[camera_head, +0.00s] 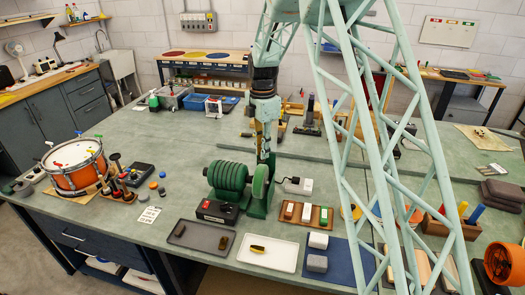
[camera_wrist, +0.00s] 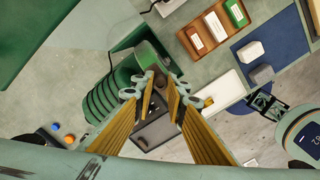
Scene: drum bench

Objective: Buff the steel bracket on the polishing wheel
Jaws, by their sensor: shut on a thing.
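The polishing wheel (camera_head: 260,183) is a pale green disc on the right end of the green ribbed motor (camera_head: 227,179). My gripper (camera_head: 265,152) points down just above the wheel. In the wrist view its yellow fingers (camera_wrist: 159,88) are close together with a small dark piece between their tips, which I take for the steel bracket; its shape is mostly hidden. I cannot tell whether it touches the wheel. The grey tray (camera_head: 190,247) at the front holds small brown pieces. The white tray (camera_head: 270,263) holds a brass-and-dark piece.
A wooden tray of labelled bars (camera_head: 305,222) is right of the wheel. A blue mat (camera_head: 341,270) with light blocks lies further right. A dark switch box (camera_head: 217,211) stands before the motor. An orange drum (camera_head: 75,168) is at left. The bench behind the motor has free room.

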